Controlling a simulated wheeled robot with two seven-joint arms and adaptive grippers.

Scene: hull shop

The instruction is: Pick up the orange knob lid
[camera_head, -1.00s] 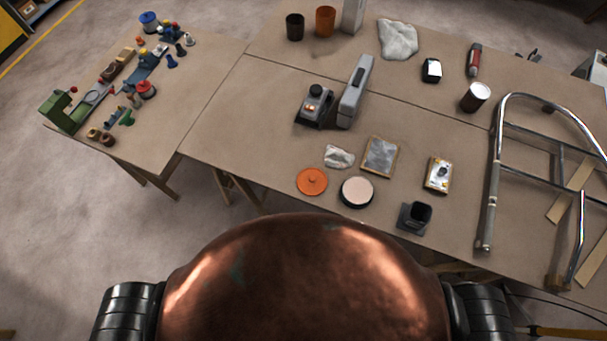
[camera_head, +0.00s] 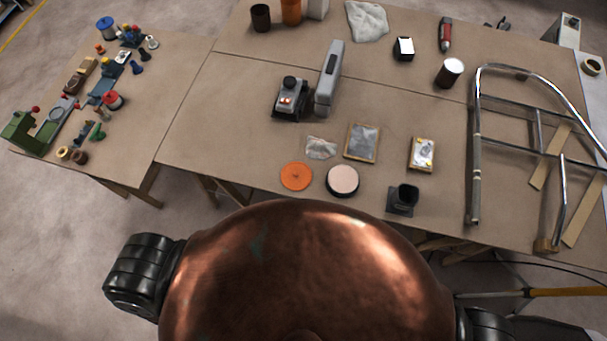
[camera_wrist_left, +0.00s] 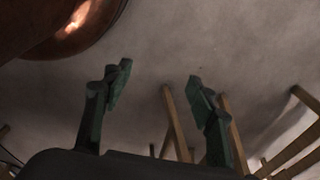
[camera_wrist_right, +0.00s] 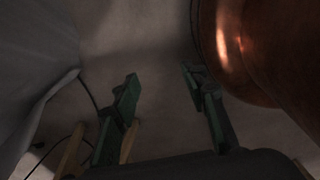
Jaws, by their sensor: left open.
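The orange knob lid (camera_head: 296,177) lies flat near the front edge of the big table, as a round orange disc with a small knob in its middle. Nothing covers it. My left gripper (camera_wrist_left: 160,85) shows in the left wrist view with its green fingers apart and nothing between them; floor and table legs lie beyond it. My right gripper (camera_wrist_right: 160,90) shows in the right wrist view, fingers apart and empty, also over floor. Neither gripper shows in the head view, and both are away from the lid.
A round pale-topped tin (camera_head: 342,181) stands just right of the lid. A dark cup-like holder (camera_head: 403,199) and a metal tube frame (camera_head: 476,150) are farther right. Bare tabletop (camera_head: 225,140) lies left of the lid.

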